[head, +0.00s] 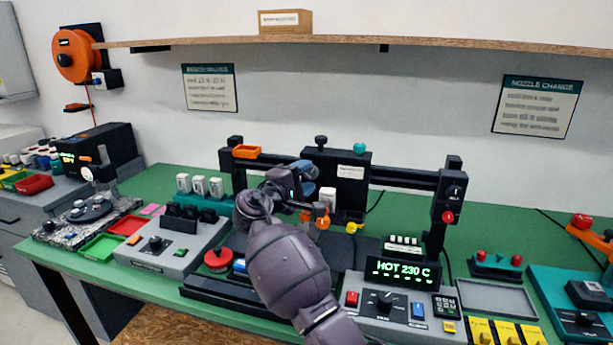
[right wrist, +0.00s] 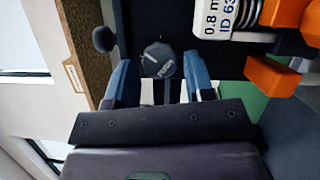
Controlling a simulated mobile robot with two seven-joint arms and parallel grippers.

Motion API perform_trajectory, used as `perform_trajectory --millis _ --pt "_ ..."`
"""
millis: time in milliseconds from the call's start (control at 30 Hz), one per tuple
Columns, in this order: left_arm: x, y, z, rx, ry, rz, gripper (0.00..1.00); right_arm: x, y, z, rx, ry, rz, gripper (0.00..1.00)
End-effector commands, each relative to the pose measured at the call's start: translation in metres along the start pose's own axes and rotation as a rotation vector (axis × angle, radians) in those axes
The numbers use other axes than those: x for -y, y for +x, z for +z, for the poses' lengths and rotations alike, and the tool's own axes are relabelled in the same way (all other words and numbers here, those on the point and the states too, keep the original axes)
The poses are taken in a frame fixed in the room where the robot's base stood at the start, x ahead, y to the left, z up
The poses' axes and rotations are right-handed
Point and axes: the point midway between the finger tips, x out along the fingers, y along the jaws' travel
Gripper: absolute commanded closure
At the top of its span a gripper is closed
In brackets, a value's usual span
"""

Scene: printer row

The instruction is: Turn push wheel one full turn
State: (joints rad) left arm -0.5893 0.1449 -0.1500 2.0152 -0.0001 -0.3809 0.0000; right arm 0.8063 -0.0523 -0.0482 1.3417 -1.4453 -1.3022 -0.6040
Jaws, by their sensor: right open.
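The push wheel (right wrist: 158,60) is a dark grey, faceted knob with a light mark and small lettering on its face, seen in the right wrist view. My right gripper (right wrist: 160,78) is open, with one blue finger on each side of the wheel. The fingers appear apart from it, with small gaps showing. In the head view my right gripper (head: 306,170) is at the printer's tool head (head: 342,160), and its hand and arm hide the wheel there. My left gripper is not in view.
Beside the wheel are a white labelled block (right wrist: 212,18) and orange parts (right wrist: 270,76). A black knob (head: 321,141) stands on top of the tool head. A panel display (head: 403,272) reads HOT 230 C. A wooden shelf (head: 450,45) runs above the bench.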

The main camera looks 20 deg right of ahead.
Motion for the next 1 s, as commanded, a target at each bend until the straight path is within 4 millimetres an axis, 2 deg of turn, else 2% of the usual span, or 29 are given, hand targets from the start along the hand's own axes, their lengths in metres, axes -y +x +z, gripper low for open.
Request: perform_trajectory --millis 300,500,700,1000 --pt "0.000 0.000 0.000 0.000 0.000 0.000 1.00 0.001 -0.056 -0.001 -0.003 0.002 -0.003 0.52" --pt "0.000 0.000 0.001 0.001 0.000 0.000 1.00 0.001 -0.085 0.000 -0.002 0.000 -0.002 0.52" --pt "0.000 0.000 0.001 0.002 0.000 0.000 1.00 0.000 -0.098 0.000 0.000 0.001 -0.003 0.52" --pt "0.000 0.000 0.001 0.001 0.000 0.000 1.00 0.000 -0.099 0.000 0.000 0.000 -0.002 0.52"
